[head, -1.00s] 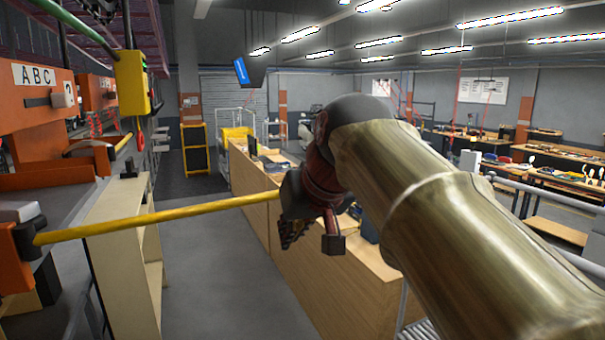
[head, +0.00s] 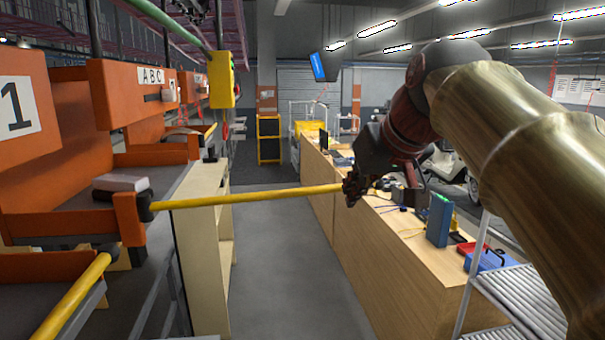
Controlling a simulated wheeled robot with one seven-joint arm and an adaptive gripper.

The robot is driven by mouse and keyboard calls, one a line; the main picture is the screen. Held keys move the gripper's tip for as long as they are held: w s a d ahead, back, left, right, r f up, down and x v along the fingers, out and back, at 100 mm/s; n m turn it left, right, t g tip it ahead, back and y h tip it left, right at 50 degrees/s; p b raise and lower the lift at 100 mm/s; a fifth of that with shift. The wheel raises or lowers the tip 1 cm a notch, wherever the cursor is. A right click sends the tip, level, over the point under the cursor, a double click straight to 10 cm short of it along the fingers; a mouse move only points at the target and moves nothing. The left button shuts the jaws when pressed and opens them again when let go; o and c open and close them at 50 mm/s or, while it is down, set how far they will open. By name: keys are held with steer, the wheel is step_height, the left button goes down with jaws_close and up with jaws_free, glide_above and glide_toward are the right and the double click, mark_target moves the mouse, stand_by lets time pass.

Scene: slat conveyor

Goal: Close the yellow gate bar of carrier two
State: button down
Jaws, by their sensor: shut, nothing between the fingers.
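The yellow gate bar (head: 245,196) sticks out level to the right, swung out across the aisle from an orange post (head: 129,218) on the second carrier (head: 130,97) from the front. The pale box (head: 120,183) lies on the carrier's shelf behind the post.
Another yellow bar (head: 75,300) is at the lower left on the nearest carrier (head: 25,105). A yellow control box (head: 221,79) hangs above. A cream shelf unit (head: 200,270) stands under the bar. A wooden bench (head: 385,270) with tools runs along the right of the clear grey aisle (head: 280,290).

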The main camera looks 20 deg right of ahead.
steer(key=shift+w+d+f+p, duration=0.2)
steer(key=shift+w+f, duration=0.1)
steer(key=shift+w, duration=0.55)
steer(key=shift+w+d+f+p, duration=0.1)
steer(key=shift+w+f+p, duration=0.2)
steer(key=shift+w, duration=0.5)
steer(key=shift+w+d+f+p, duration=0.15)
steer(key=shift+w+f, duration=0.15)
steer(key=shift+w, duration=0.55)
steer(key=shift+w, duration=0.1)
